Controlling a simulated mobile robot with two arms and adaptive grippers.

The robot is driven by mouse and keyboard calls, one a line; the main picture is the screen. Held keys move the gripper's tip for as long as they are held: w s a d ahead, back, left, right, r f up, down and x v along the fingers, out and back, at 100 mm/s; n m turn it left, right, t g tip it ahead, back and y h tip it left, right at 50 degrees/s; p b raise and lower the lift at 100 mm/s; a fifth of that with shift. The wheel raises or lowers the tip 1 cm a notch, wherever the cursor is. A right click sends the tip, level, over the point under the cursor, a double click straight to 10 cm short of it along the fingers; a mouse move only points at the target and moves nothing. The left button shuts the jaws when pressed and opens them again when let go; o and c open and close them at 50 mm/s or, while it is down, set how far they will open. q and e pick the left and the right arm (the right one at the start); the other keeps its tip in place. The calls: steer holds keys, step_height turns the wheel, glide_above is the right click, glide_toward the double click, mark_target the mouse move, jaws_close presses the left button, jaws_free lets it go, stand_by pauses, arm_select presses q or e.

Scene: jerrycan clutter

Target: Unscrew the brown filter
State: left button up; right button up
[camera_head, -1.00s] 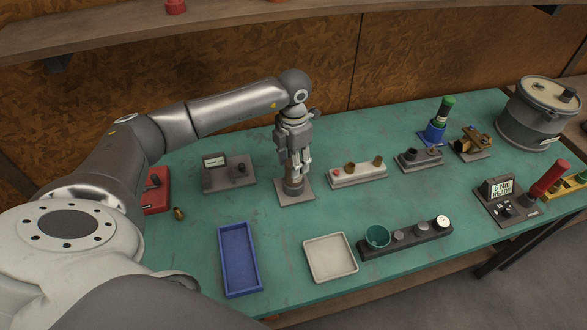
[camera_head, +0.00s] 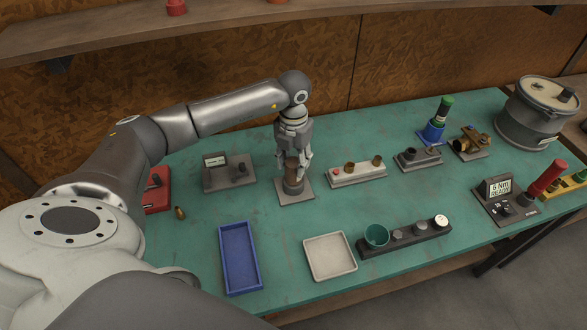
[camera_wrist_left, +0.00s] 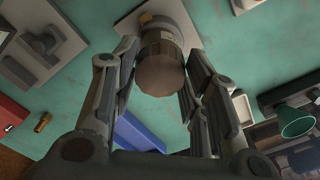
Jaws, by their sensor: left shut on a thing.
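The brown filter (camera_head: 291,172) is a short upright cylinder on a dark base, on a grey square plate (camera_head: 295,195) in the middle of the bench. My left gripper (camera_head: 294,164) points straight down from above, with its fingers on either side of the filter, and it is shut on it. In the left wrist view the filter's brown round end (camera_wrist_left: 160,72) sits between the two fingers (camera_wrist_left: 150,85), with the plate behind it. The joint between filter and base is too small to judge. My right gripper is not in view.
A grey unit (camera_head: 228,172) stands left of the plate and a pale block with knobs (camera_head: 356,174) close to its right. In front are a blue tray (camera_head: 223,262), a white tray (camera_head: 329,257) and a dark rack with a green cup (camera_head: 404,237). A small brass piece (camera_head: 179,212) lies left.

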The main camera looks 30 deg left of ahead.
arm_select(q)
steer(key=n+p, duration=0.1)
steer(key=n, duration=0.2)
steer(key=shift+r, duration=0.1)
steer(key=shift+n, duration=1.1)
steer(key=shift+n+p, duration=0.6)
steer(key=shift+n, duration=0.5)
steer(key=shift+n+p, duration=0.3)
steer(key=shift+n, duration=1.1)
steer(key=o, duration=0.7)
